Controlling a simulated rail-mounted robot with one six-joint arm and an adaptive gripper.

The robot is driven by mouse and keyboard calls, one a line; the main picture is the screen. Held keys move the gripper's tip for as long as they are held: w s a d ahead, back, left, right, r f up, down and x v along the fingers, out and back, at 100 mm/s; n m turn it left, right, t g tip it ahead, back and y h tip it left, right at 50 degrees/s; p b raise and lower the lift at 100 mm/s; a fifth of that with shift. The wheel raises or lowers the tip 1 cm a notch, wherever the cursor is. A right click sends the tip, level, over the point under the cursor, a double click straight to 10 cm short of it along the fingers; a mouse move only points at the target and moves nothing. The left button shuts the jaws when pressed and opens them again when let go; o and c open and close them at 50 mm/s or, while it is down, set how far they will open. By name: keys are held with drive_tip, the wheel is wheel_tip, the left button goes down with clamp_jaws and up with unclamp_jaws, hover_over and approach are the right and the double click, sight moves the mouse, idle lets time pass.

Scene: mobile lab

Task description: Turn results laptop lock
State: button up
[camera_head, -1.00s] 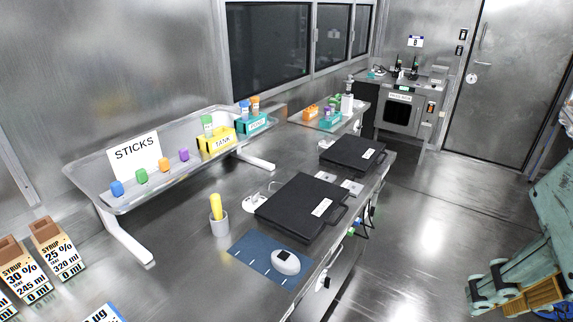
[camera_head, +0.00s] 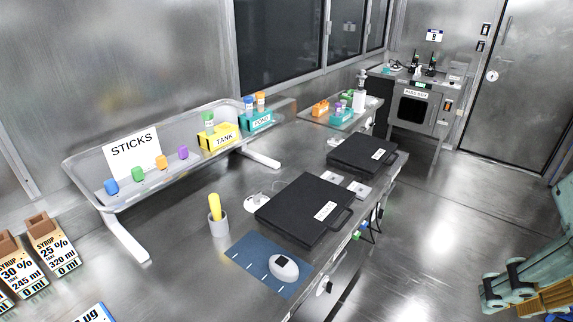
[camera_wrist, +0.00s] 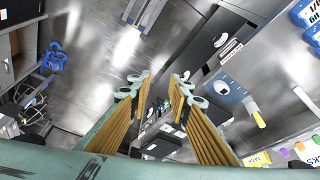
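Two closed black laptop cases lie on the steel bench in the head view: a nearer, larger-looking one (camera_head: 304,208) and a farther one (camera_head: 362,154). Each has a white label and a handle on its right side. The label print is too small to read, so I cannot tell which is the results laptop. No lock can be made out. My gripper (camera_wrist: 161,80) is open and empty in the wrist view, its green fingers with ribbed yellow pads apart. In the head view, part of it shows at the lower right edge, over the floor and well away from the laptops.
A blue mat (camera_head: 250,268) with a white device (camera_head: 284,267) lies before the nearer laptop. A grey cup (camera_head: 219,226) holds a yellow stick. A raised tray (camera_head: 130,198) carries coloured sticks and racks. Cables hang at the bench's right side. The aisle floor (camera_head: 440,215) is clear.

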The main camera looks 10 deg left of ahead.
drive_tip(key=shift+w+r, duration=0.1)
drive_tip(key=w+a+r+m+g+p, duration=0.1)
drive_tip(key=w+a+r+p, duration=0.25)
drive_tip(key=w, duration=0.55)
drive_tip(key=w+a+r+p, duration=0.2)
drive_tip(key=w+r, duration=0.2)
drive_tip(key=w, duration=0.5)
drive_tip(key=w+a+f+m+g+p, duration=0.1)
drive_tip(key=w+a+p, duration=0.2)
drive_tip(key=w+a, duration=0.45)
drive_tip(key=w+a+m+p, duration=0.15)
drive_tip(key=w+a, duration=0.35)
drive_tip(key=w, duration=0.6)
drive_tip(key=w+a+f+g+p, duration=0.1)
drive_tip(key=w+a+f+p, duration=0.2)
drive_tip(key=w+a+f, duration=0.3)
drive_tip(key=w+a+f+p, duration=0.2)
drive_tip(key=w+a+f, duration=0.1)
drive_tip(key=w+a, duration=0.4)
drive_tip(key=w+a+f+m+p, duration=0.1)
drive_tip(key=a+f+p, duration=0.2)
drive_tip(key=a+f, duration=0.6)
drive_tip(key=w+a+f+g+p, duration=0.1)
drive_tip(key=w+a+f+p, duration=0.1)
drive_tip(key=a+f, duration=0.7)
drive_tip(key=shift+w+f+m+p, duration=0.15)
drive_tip(key=shift+w+m+p, duration=0.1)
drive_tip(key=shift+m+p, duration=0.15)
drive_tip(key=shift+a+f, duration=0.1)
